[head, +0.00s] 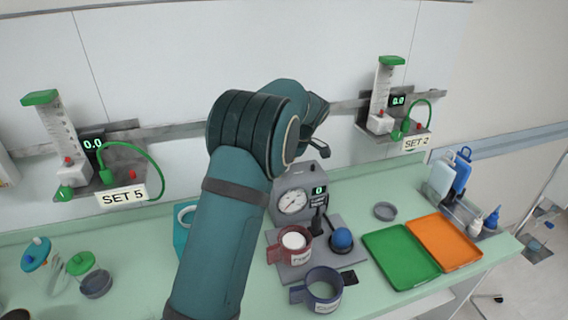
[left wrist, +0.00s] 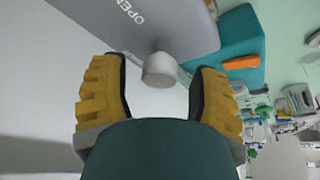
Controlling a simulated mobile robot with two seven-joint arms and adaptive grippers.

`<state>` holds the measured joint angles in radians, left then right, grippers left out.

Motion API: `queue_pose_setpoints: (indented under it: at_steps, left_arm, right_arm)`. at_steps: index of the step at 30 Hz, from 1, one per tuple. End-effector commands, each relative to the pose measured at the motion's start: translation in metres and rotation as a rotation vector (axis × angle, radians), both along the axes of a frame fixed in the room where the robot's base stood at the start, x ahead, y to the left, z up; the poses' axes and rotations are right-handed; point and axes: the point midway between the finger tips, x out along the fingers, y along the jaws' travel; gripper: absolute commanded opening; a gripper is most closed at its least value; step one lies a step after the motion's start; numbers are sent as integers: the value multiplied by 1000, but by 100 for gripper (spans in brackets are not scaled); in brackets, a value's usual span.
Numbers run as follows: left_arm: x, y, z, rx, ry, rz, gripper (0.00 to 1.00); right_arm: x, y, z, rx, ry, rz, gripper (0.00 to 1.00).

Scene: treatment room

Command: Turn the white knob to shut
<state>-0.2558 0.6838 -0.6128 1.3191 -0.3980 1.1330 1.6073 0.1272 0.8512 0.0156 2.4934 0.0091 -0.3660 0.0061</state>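The white knob (left wrist: 158,72) stands out from a grey panel (left wrist: 160,25) marked "OPEN" in the left wrist view. My left gripper (left wrist: 157,82) is open, with one yellow finger on each side of the knob and a visible gap on both sides. The knob is not seen in the head view, where my arm covers the middle of the counter. The dark end of that arm (head: 317,115) shows above a grey gauge unit (head: 290,203); finger opening is unclear there. My right gripper is not in view.
On the mint counter, a red mug (head: 285,250), a dark blue mug (head: 318,290) and a blue ball (head: 342,240) stand near the gauge unit. A green tray (head: 400,255) and an orange tray (head: 443,243) lie right. Flowmeter sets hang on the wall rail.

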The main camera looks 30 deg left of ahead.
Motion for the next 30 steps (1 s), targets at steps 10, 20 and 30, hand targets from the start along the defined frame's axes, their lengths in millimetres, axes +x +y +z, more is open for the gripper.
queue_pose_setpoints:
  at_steps: [10,20,30]
  left_arm:
    - [2,-10,24,1,-6,-2,61]
    - [4,-35,84,-1,-4,-2,61]
    - [4,-45,111,0,0,1,61]
  right_arm:
    - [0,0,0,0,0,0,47]
    - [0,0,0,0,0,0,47]
    - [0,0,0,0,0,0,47]
